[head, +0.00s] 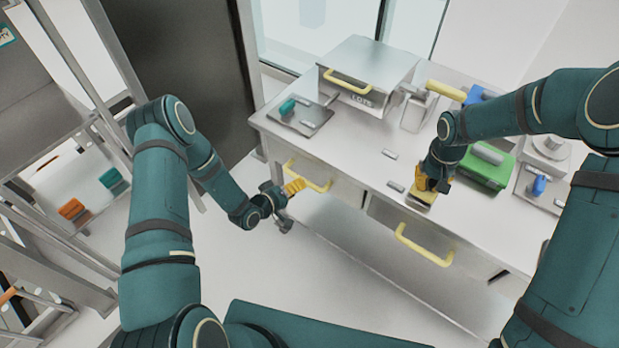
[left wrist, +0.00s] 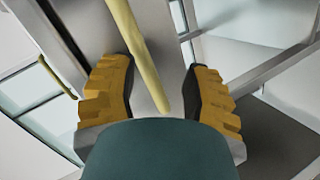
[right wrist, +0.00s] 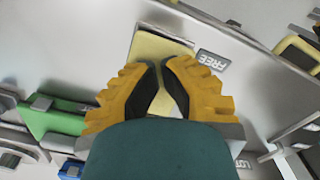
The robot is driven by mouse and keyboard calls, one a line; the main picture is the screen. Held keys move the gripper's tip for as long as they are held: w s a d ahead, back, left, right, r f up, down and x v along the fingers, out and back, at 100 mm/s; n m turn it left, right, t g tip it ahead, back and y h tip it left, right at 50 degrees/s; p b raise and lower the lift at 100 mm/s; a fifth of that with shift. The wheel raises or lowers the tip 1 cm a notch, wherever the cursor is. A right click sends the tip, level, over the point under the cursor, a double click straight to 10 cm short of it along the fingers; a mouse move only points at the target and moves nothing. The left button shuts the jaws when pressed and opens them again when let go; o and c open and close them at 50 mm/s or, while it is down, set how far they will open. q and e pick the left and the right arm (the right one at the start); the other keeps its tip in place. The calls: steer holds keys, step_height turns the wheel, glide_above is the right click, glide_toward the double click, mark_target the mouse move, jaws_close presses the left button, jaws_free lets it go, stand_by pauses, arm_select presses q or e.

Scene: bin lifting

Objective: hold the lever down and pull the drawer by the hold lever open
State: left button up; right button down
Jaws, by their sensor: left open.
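The left drawer has a yellow handle (head: 310,177) on its front. My left gripper (head: 284,200) is open right by this handle. In the left wrist view a pale yellow bar (left wrist: 138,50) runs between the open fingers (left wrist: 160,80), not clamped. My right gripper (head: 430,186) is at the table's front edge, pointing down at a pale yellow lever plate (right wrist: 157,47). Its fingertips (right wrist: 162,72) are together over the plate; contact is hard to judge. A small label beside it reads FREE (right wrist: 212,60). The right drawer's yellow handle (head: 424,248) is clear of both grippers. No HOLD label is readable.
On the table (head: 340,150) stand a box marked LOTS (head: 370,75), a tray with a teal item (head: 300,113), a green box (head: 486,167) and a tray with a blue item (head: 538,187). A shelf rack (head: 60,200) stands at left. Floor is free before the drawers.

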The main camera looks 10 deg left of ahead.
arm_select(q)
steer(key=a+f+n+t+h, duration=0.1)
steer(key=a+t+h, duration=0.1)
steer(key=a, duration=0.1)
steer(key=r+h, duration=0.2)
steer(key=h, duration=0.3)
glide_above(309, 179)
steer(key=s+d, duration=0.1)
steer(key=s, duration=0.3)
steer(key=shift+w+f, duration=0.15)
steer(key=shift+f, duration=0.1)
jaws_close()
